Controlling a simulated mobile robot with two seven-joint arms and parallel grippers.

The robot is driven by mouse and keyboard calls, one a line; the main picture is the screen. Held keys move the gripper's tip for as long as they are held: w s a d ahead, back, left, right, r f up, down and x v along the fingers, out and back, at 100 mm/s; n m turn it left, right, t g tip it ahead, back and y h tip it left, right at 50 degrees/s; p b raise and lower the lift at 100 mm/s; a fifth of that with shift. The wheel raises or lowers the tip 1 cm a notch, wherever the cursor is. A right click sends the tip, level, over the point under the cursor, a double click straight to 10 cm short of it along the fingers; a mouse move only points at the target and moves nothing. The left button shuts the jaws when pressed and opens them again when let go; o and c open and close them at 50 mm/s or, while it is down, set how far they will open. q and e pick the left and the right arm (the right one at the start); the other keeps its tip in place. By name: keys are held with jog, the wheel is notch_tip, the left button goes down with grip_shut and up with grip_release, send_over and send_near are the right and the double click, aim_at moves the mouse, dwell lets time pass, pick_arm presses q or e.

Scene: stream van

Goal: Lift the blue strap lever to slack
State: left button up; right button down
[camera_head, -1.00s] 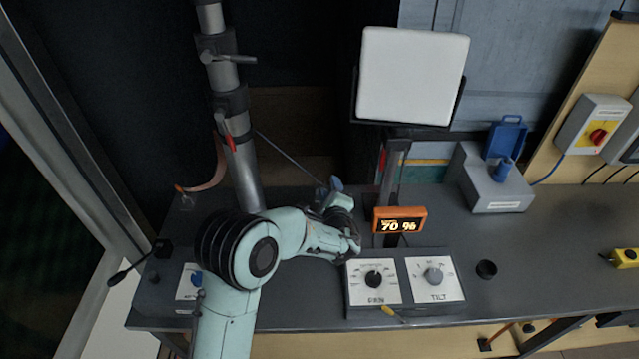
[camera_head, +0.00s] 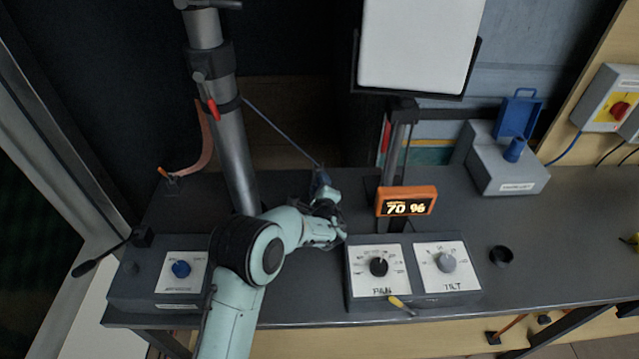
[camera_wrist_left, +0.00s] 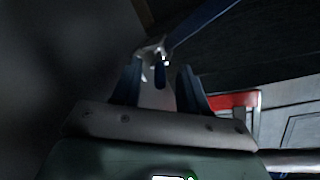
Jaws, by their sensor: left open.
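The blue strap lever (camera_wrist_left: 160,76) shows in the left wrist view as a short dark blue handle below a pale metal buckle (camera_wrist_left: 153,48). A blue strap (camera_wrist_left: 205,22) runs up and right from the buckle. In the head view the strap (camera_head: 280,132) slants from the grey mast down to my left gripper (camera_head: 321,180), which hides the lever there. In the left wrist view the left gripper (camera_wrist_left: 160,66) is open, with the lever in line with the gap between its fingers. Contact cannot be told. My right gripper is not in view.
The grey mast (camera_head: 228,130) stands left of the gripper. An orange display (camera_head: 406,201) reading 70 % and a post stand to its right. Knob panels (camera_head: 378,268) and a yellow-handled tool (camera_head: 402,305) lie nearer. A dark cup (camera_head: 501,255) stands farther right.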

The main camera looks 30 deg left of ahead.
pick_arm(q)
jog(key=shift+w+a+f, duration=0.1)
jog(key=shift+w+a, duration=0.15)
jog(key=shift+w, duration=0.05)
grip_shut()
